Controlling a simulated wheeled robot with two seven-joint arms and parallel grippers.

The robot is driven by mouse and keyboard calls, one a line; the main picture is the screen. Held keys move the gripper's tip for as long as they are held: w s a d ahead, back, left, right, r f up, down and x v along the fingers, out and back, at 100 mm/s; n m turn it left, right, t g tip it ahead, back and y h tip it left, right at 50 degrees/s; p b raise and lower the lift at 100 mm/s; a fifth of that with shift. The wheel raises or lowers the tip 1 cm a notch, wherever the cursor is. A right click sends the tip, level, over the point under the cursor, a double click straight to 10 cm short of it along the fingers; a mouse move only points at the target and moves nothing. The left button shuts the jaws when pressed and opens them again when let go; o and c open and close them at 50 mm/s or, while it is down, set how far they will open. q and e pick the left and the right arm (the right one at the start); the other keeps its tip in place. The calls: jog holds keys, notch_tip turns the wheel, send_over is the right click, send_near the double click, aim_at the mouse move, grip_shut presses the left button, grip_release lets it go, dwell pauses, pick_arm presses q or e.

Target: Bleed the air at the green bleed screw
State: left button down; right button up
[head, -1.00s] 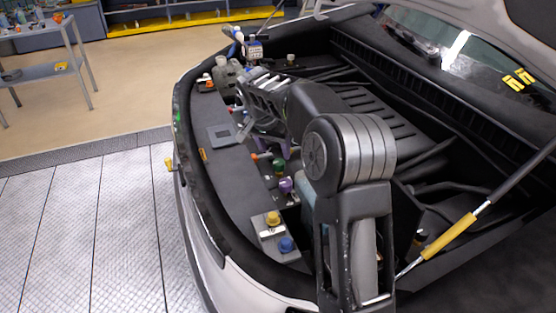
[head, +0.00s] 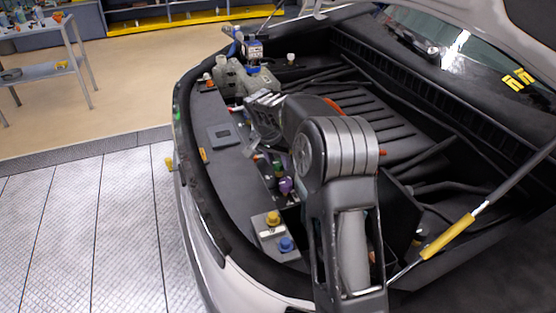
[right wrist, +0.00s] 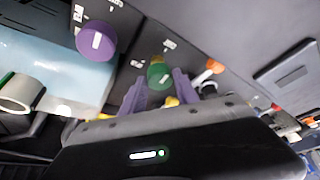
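The green bleed screw (head: 279,173) sits in the dark panel along the front of the engine bay, just behind a purple knob (head: 286,185). In the right wrist view the green bleed screw (right wrist: 158,74) shows between the two purplish fingers of my right gripper (right wrist: 159,88), which are apart with a gap on each side of it. I cannot tell how far the fingertips are from it in depth. In the head view my right gripper (head: 264,150) reaches to the screw's area, its fingers partly hidden. My left gripper is not in view.
The purple knob (right wrist: 96,41) is close by in the right wrist view. A yellow cap (head: 272,218) and a blue cap (head: 286,243) stand nearer on the front panel. A translucent reservoir (head: 262,82) is at the back. A yellow-sleeved strut (head: 448,236) stands at the right.

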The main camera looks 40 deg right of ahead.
grip_shut()
jog(key=shift+n, duration=0.3)
jog(key=n+t+b, duration=0.1)
jog(key=n, duration=0.2)
jog(key=shift+s+d+y, duration=0.15)
jog(key=shift+y, duration=0.25)
jog(key=n, duration=0.2)
jog(key=n+t+y, duration=0.1)
jog(key=n, duration=0.1)
jog(key=shift+d+n+y, duration=0.1)
jog(key=shift+n+y, duration=0.2)
jog(key=shift+n, duration=0.1)
jog(key=n, duration=0.2)
jog(key=n+y, duration=0.1)
jog(key=n, duration=0.1)
jog(key=shift+d+t+y, duration=0.1)
jog(key=shift+t+y, duration=0.2)
jog(key=n+y, duration=0.1)
jog(key=n, duration=0.3)
jog(key=shift+y, duration=0.3)
jog(key=shift+n, duration=0.3)
